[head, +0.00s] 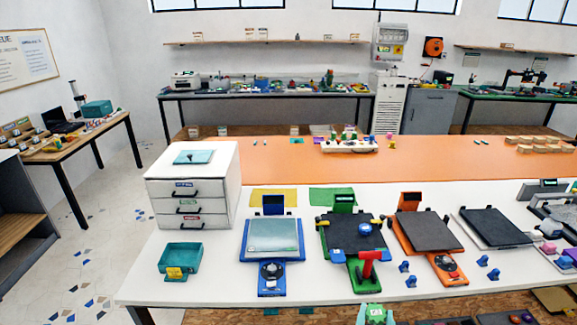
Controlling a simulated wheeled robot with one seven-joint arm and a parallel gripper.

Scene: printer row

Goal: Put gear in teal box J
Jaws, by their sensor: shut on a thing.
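A teal box (181,257), open at the top with a yellow label on its front, stands at the left of the white table. A round blue piece (365,229) lies on the black bed of the green printer (362,284); I cannot tell whether it is the gear. The letter on the box's label is too small to read.
A white drawer unit (190,183) stands behind the box. A blue printer (271,270) is to the right of the box, then the green printer with a red T-shaped piece (368,264) at its front. An orange printer (430,238) and small blue parts (404,267) are further right.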

